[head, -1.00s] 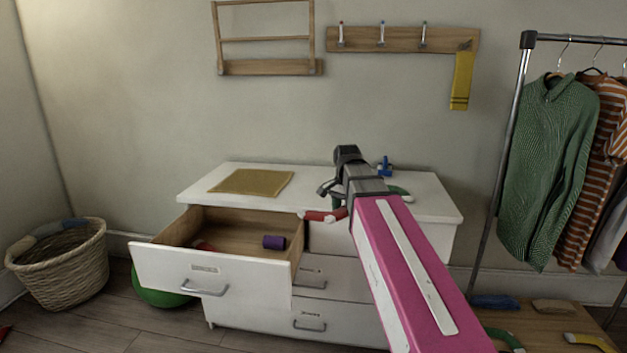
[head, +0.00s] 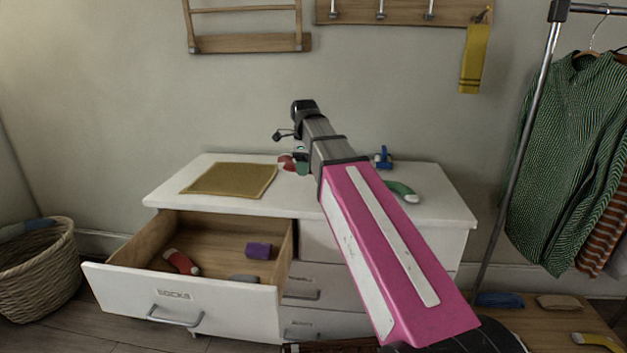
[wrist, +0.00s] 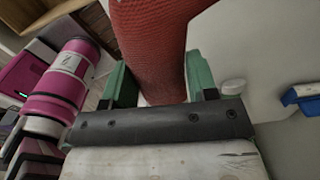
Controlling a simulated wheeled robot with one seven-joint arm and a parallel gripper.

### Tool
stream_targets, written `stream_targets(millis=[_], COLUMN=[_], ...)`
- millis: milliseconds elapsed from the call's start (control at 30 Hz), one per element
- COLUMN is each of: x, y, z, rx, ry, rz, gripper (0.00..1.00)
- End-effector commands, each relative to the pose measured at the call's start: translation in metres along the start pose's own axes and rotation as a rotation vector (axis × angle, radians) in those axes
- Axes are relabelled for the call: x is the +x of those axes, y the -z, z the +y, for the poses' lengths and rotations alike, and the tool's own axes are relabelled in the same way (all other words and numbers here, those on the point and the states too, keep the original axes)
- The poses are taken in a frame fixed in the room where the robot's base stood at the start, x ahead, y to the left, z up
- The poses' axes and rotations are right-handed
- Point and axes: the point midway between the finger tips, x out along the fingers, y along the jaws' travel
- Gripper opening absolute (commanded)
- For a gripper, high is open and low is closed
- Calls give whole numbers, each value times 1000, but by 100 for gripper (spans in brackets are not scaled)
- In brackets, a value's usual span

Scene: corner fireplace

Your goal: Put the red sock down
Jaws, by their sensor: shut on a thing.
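My gripper (wrist: 160,82) is shut on a red sock (wrist: 150,40). Its green fingers are on either side of the knitted fabric in the wrist view. In the head view the sock (head: 286,163) shows as a small red piece with a pale end beside the green fingertip, left of my wrist. It appears over the white dresser top (head: 330,207), near the mustard mat (head: 230,181). I cannot tell whether it touches the top. My arm hides part of the gripper.
The open drawer (head: 180,297) labelled SOCKS holds another red sock (head: 181,262), a purple block-like item (head: 258,250) and a grey item. A green sock (head: 403,191) and a blue object (head: 383,158) are on the dresser's right. A wicker basket (head: 40,270) stands left; a clothes rack stands right.

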Motion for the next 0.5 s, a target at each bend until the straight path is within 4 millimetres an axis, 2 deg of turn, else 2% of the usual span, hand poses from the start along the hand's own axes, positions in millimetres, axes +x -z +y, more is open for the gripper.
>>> stream_targets(millis=[33, 300, 500], x=[6, 38, 55], y=[2, 14, 20], z=[-13, -65, -91], rx=[3, 0, -2], ry=[-1, -1, 0], rz=[1, 1, 0], gripper=[31, 31, 31])
